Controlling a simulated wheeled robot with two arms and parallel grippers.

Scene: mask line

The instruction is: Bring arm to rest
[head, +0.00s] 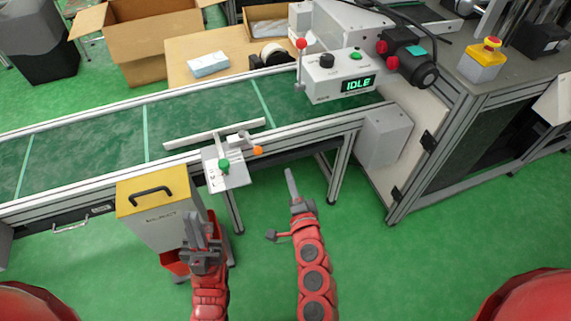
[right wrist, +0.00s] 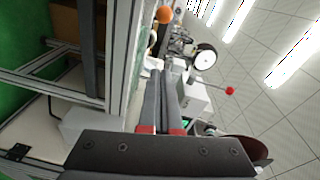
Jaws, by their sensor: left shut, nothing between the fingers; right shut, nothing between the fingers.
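My left gripper (head: 203,228) is on the left in the head view, in front of the yellow-topped reject bin, shut and empty. My right gripper (head: 290,178) is in the middle of the head view, above the green floor in front of the conveyor, shut and empty. Its closed fingers (right wrist: 163,98) also show in the right wrist view, with nothing between them. The conveyor (head: 200,126) runs across the head view with a green belt. A small bracket with a green knob and an orange knob (head: 226,166) sits on its front rail.
The reject bin (head: 158,205) stands close to my left gripper. A control box (head: 338,78) reads IDLE at the belt's right end. A machine frame (head: 440,150) stands to the right. An open cardboard box (head: 135,45) is behind the conveyor. The floor (head: 400,260) at front right is clear.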

